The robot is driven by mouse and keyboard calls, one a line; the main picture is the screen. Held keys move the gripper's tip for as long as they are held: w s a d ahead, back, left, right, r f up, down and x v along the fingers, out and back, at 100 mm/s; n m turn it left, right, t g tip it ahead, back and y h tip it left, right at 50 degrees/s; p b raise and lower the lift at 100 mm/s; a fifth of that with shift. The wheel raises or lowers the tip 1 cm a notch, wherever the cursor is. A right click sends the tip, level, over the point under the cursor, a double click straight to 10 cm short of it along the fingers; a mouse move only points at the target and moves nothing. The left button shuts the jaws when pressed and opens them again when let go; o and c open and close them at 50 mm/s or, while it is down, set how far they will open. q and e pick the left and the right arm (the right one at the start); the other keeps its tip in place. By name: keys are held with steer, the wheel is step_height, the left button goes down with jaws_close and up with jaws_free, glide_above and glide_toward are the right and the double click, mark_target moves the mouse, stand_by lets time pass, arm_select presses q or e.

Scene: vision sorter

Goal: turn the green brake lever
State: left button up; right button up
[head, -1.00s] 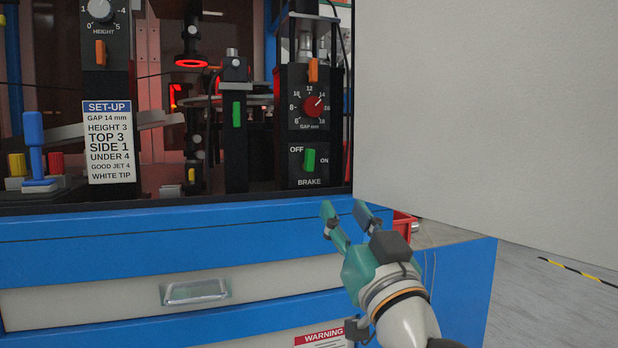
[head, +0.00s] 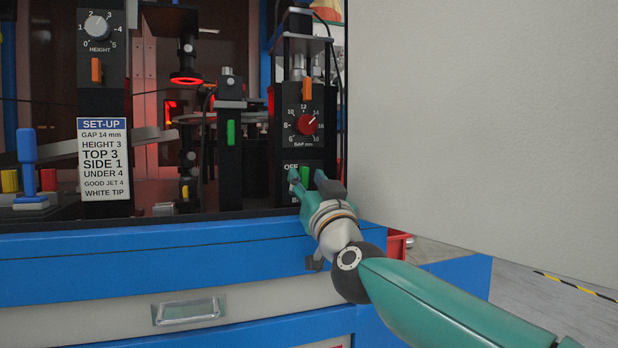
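The green brake lever (head: 305,174) stands upright on the black brake panel (head: 283,188) at the lower right of the machine. My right gripper (head: 311,179) is in front of that panel, its two fingers apart, one on each side of the lever. I cannot tell whether the fingers touch it. The gripper hides most of the BRAKE label and the ON mark; part of the OFF mark shows. My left gripper is not in view.
A red GAP knob (head: 306,124) and an orange lever (head: 307,89) sit above the brake lever. Another green lever (head: 231,132) is on a post to the left. A large pale panel (head: 480,120) fills the right side. A blue drawer cabinet (head: 150,262) is below.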

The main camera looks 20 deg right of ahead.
steer(key=shift+w+r, duration=0.15)
steer(key=shift+w, duration=0.25)
